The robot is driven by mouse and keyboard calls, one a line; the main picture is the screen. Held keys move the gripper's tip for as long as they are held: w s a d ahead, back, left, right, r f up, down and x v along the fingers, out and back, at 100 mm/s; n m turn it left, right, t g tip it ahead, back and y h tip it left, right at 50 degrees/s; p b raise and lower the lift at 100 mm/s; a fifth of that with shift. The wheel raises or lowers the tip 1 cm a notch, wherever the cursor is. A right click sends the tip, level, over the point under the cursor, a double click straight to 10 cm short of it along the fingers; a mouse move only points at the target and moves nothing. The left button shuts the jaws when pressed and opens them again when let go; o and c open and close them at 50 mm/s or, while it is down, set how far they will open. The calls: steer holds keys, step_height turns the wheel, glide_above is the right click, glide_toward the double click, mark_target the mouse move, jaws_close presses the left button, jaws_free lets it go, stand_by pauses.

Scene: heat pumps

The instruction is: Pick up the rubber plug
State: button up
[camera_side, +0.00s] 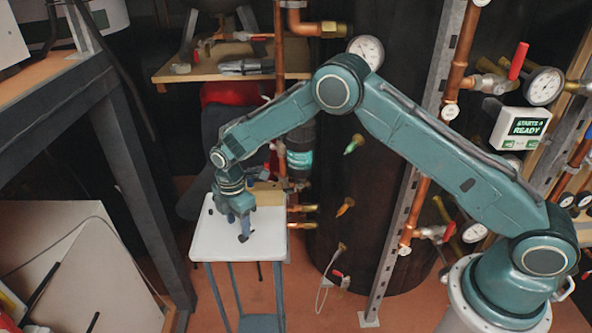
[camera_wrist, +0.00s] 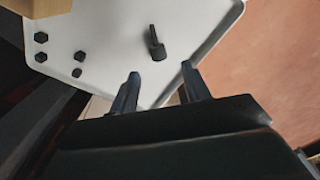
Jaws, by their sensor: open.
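A dark piece with a narrow stem and a thicker, blocky end, which looks like the rubber plug (camera_wrist: 157,46), lies on the small white table (camera_wrist: 110,18). In the wrist view my gripper (camera_wrist: 160,72) is open and empty, its two fingers apart and pointing toward this piece, which appears just beyond the tips. In the side view my gripper (camera_side: 239,226) points down over the white table (camera_side: 268,245). The plug cannot be made out clearly there, and the remaining gap to it is hard to judge.
Several small black hexagonal pieces (camera_wrist: 41,38) lie on the table's left part in the wrist view. A tan box (camera_wrist: 98,9) stands at the top left corner. Copper pipes (camera_side: 281,120) and a dark tank (camera_side: 385,200) stand close behind the table in the side view.

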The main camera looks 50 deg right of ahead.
mark_target(241, 236)
steer(key=shift+f, duration=2.6)
jaws_close()
